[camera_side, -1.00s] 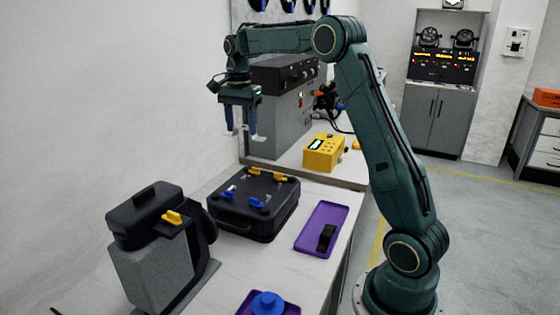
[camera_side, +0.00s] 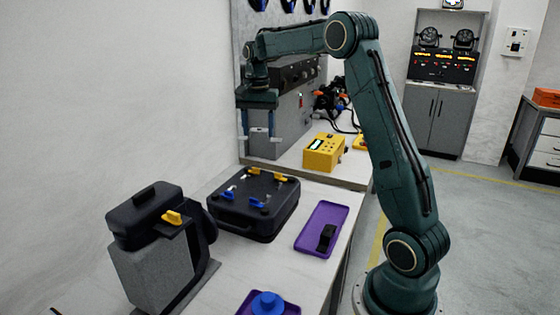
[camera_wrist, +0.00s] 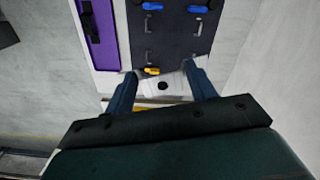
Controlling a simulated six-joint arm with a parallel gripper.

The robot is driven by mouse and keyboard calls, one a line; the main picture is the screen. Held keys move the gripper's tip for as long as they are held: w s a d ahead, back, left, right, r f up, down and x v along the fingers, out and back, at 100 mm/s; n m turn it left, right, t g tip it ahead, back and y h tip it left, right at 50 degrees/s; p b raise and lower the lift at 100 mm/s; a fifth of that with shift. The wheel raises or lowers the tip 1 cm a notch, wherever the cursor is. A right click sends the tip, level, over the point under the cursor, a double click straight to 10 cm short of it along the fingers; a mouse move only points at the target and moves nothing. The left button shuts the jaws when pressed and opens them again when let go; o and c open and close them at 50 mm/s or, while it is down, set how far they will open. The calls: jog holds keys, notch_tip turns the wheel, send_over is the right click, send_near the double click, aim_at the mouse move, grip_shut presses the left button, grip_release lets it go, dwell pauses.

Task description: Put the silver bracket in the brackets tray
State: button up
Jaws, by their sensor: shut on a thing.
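My gripper (camera_side: 262,135) is shut on the silver bracket (camera_wrist: 178,88), a pale piece with a dark round hole between my blue fingers in the wrist view. In the side view the bracket is small and hangs at my fingertips, well above the bench and beyond the black case. A purple tray (camera_side: 321,215) lies on the bench right of the case and holds a small black piece (camera_side: 326,237). It also shows at upper left in the wrist view (camera_wrist: 106,50). A second purple tray (camera_side: 291,309) at the front holds a blue round part (camera_side: 267,304). I see no labels on the trays.
The black case (camera_side: 262,222) carries yellow and blue clamps on its top. A grey fixture with a black top (camera_side: 150,270) stands at front left. A yellow box (camera_side: 324,153) and a large grey unit (camera_side: 285,125) stand on the rear bench. Bare bench lies between the case and the front tray.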

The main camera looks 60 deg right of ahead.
jog(key=s+d+f+n, duration=0.3)
jog(key=s+d+n, duration=0.3)
jog(key=s+n, duration=0.15)
jog(key=n, duration=0.7)
send_over(325, 218)
jog(key=shift+a+f, duration=0.1)
jog(key=shift+f, duration=2.1)
notch_tip(325, 218, down, 16)
jog(key=shift+r, duration=0.1)
jog(key=shift+f, duration=2.1)
